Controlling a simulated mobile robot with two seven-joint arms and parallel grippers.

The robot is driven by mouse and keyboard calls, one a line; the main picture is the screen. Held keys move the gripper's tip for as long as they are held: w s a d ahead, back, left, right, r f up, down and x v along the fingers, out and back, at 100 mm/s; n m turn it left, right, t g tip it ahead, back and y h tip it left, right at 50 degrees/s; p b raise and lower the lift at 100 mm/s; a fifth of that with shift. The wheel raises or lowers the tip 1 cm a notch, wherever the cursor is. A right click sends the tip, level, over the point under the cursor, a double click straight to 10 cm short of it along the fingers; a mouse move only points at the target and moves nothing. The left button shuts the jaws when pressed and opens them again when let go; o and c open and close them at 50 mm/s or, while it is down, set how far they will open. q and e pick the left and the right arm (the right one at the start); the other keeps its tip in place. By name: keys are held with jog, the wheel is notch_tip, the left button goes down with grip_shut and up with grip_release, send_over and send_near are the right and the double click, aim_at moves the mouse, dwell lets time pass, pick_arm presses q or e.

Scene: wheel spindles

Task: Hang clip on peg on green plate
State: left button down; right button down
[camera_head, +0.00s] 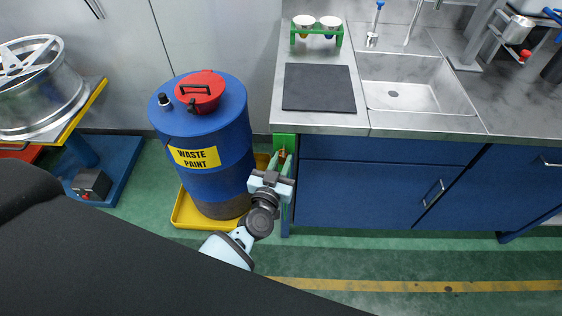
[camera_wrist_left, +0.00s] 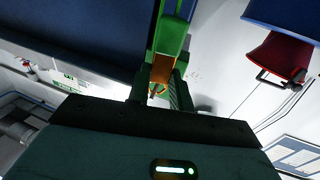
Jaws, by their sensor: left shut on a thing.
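The green plate (camera_head: 285,143) is upright on the left end of the blue counter, just under the worktop edge. My left gripper (camera_head: 281,170) is right in front of it, low beside the counter. It is shut on a small brown-orange clip (camera_head: 282,157), which lies close against the plate. In the left wrist view, the clip (camera_wrist_left: 162,70) shows between the fingers (camera_wrist_left: 160,92) with the green plate (camera_wrist_left: 173,32) behind it. I cannot make out the peg or tell whether the clip touches it. My right gripper is not in view.
A blue waste paint drum (camera_head: 215,135) with a red lid stands in a yellow tray (camera_head: 185,212) close to the left of my gripper. The worktop holds a black mat (camera_head: 318,88), a green cup rack (camera_head: 316,38) and a sink (camera_head: 410,85). Green floor is open in front.

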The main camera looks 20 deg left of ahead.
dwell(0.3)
pick_arm(q)
jog(key=c, duration=1.2)
grip_release()
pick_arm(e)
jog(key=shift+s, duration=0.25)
pick_arm(q)
jog(key=shift+o, duration=0.2)
jog(key=s, duration=0.8)
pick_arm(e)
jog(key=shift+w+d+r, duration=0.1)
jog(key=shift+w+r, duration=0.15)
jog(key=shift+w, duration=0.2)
